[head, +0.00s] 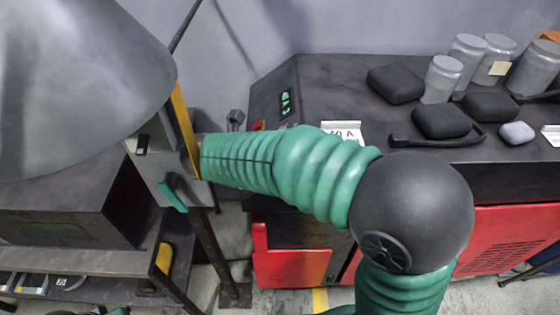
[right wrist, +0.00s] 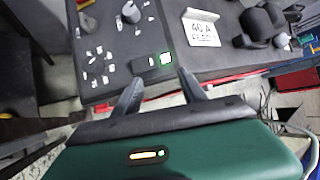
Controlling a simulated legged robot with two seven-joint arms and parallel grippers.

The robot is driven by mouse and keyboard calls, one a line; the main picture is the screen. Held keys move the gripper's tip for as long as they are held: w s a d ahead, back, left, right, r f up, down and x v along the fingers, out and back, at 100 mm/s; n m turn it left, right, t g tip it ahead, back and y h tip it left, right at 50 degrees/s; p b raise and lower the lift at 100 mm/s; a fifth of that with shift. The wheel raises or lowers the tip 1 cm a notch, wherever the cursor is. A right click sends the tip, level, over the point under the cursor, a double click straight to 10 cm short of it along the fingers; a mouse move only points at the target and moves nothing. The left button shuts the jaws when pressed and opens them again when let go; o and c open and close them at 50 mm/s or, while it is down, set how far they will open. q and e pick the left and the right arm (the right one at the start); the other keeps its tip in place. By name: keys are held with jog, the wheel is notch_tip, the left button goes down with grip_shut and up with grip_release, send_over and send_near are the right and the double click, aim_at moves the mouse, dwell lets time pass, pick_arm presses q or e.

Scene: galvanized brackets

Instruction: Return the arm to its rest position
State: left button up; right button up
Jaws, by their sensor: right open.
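My arm, green and ribbed with a round black joint, crosses the middle of the head view from the lower right toward the left. Its far end lies next to a grey box with a yellow strip (head: 185,130); I cannot tell whether they touch. No gripper shows clearly in the head view. In the right wrist view my right gripper (right wrist: 160,77) has its two dark fingers spread, with nothing between them. The fingers point toward a dark panel (right wrist: 110,42) with knobs and a green-lit square. A white sign reading 40 A (right wrist: 201,27) stands beyond them to the right.
In the head view a dark-topped red machine (head: 505,235) fills the right side. A large grey cone (head: 80,80) hangs over a dark bench (head: 70,215) at left.

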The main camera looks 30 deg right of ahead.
jog(key=shift+d, duration=0.1)
jog(key=w+a+r+n+t+y, duration=0.1)
jog(key=w+r+n+t+y, duration=0.1)
jog(key=w+n+t, duration=0.85)
jog(key=s+a+f+n+g+y, duration=0.2)
jog(key=a+f+n+y, duration=0.4)
jog(key=n, duration=1)
jog(key=s+f+n+g, duration=0.4)
jog(key=s+f+n, duration=0.2)
jog(key=s, duration=0.3)
jog(key=s+f+n+g+y, duration=0.1)
jog(key=s+f+n+g, duration=0.3)
jog(key=s+f+n, duration=0.3)
jog(key=s+n, duration=0.1)
jog(key=s, duration=0.1)
jog(key=shift+s, duration=0.3)
jog(key=shift+w+a+n, duration=0.1)
jog(key=shift+a+n, duration=0.05)
jog(key=shift+n, duration=0.1)
